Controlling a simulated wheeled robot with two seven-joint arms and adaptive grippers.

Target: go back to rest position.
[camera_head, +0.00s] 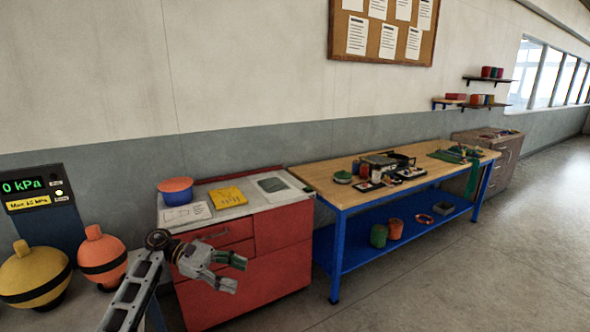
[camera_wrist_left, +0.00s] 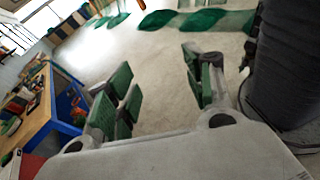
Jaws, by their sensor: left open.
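My left gripper (camera_head: 236,274) comes in from the left in the head view, in front of the red cabinet (camera_head: 284,262). Its fingers are apart and nothing is between them. In the left wrist view the green-padded fingers of the left gripper (camera_wrist_left: 162,95) also stand apart, with only bare floor beyond them. My right gripper does not show in either view.
A blue-framed workbench (camera_head: 318,176) with tools stands right of the cabinet. A yellow buoy (camera_head: 28,277) and an orange buoy (camera_head: 101,254) sit at the left by a pressure display (camera_head: 33,190). Green netting (camera_wrist_left: 182,20) lies across the floor. Open floor (camera_head: 470,270) is at the right.

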